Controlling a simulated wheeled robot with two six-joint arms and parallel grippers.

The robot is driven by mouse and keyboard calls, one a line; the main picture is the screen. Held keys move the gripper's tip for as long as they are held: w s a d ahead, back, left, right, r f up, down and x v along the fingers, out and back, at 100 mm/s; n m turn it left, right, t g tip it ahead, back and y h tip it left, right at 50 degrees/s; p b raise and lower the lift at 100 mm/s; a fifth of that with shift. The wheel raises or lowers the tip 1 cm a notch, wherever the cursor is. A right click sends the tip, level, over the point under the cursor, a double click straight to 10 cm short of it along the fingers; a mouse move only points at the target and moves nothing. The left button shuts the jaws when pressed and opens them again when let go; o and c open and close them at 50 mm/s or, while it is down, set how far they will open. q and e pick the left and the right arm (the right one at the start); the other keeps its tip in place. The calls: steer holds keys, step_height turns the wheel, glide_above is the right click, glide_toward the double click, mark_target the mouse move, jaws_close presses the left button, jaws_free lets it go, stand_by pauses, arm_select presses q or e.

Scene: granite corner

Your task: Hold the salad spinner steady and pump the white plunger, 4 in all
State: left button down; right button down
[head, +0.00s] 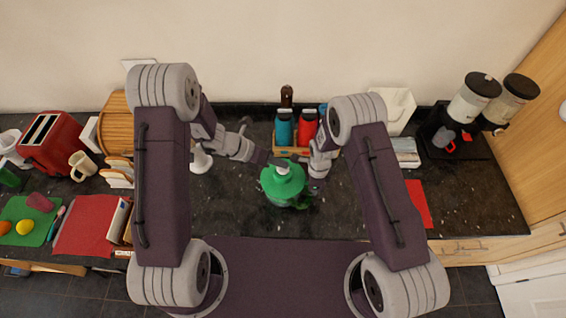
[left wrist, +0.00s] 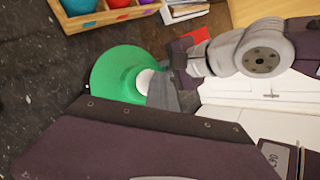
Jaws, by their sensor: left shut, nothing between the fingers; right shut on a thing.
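The green salad spinner (head: 283,190) stands on the dark granite counter between my arms. Its round green lid (left wrist: 112,76) and white plunger (left wrist: 146,82) show in the left wrist view. My left gripper (head: 281,165) is shut and empty, over the plunger at the lid's centre; it hides most of the plunger in the head view. Whether it touches the plunger I cannot tell. My right gripper (head: 312,188) is shut on the spinner at its right side; the exact grip is partly hidden.
A wooden caddy (head: 292,151) with blue and red bottles stands close behind the spinner. A red toaster (head: 50,143) and a red mat (head: 85,232) lie to the left. A dispenser (head: 462,125) stands at the right. Counter right of the spinner is partly clear.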

stand_by(0.3)
arm_select(q)
steer(key=shift+r, duration=1.9)
steer(key=shift+r, duration=2.5)
step_height(320, 180, up, 4)
steer(key=shift+f, duration=0.1)
steer(key=shift+f, duration=4.45)
